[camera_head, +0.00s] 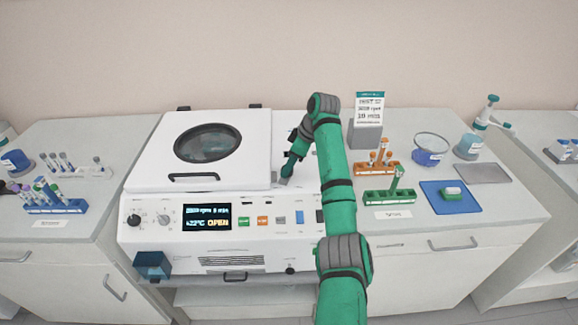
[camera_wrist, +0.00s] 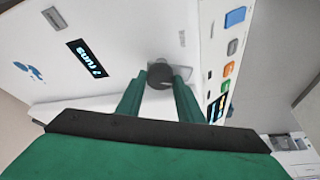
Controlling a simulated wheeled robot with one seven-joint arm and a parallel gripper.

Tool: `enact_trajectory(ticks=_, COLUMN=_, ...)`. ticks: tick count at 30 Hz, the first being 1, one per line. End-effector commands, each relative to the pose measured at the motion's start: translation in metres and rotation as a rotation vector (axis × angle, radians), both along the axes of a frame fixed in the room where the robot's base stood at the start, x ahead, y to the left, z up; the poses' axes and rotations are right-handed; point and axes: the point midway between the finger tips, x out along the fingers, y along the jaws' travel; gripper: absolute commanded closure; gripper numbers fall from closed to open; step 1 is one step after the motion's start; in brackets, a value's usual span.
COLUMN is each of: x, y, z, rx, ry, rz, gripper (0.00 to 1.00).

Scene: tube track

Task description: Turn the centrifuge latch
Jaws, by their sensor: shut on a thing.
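The centrifuge (camera_head: 150,215) is a white box on the bench, with its lid (camera_head: 150,150) lying down flat and a round dark window in it. My gripper (camera_head: 287,174) reaches down to the machine's top, just right of the lid. In the wrist view its two green fingers (camera_wrist: 160,92) stand on either side of a dark rounded latch knob (camera_wrist: 160,74) and are shut on it. A pale grey piece shows beside the knob. In the head view the latch is mostly hidden by my gripper.
The centrifuge's front display (camera_head: 207,217) reads OPEN. Right of my arm stand an orange tube rack (camera_head: 377,168), a green rack (camera_head: 388,196), a grey stand with a sign (camera_head: 366,133) and a blue mat (camera_head: 440,206). A blue rack (camera_head: 55,206) with tubes is at left.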

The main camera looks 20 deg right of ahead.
Motion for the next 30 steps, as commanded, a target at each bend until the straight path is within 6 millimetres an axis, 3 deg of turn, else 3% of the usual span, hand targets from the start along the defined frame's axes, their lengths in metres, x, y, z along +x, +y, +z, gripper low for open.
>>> enact_trajectory(ticks=15, x=0.0025, y=-0.001, z=0.0014, rx=0.0, ry=0.001, rz=0.341, gripper=0.89)
enact_trajectory(ticks=30, x=0.0028, y=-0.0012, z=0.001, rx=-0.001, ry=0.0, rz=0.407, gripper=0.89)
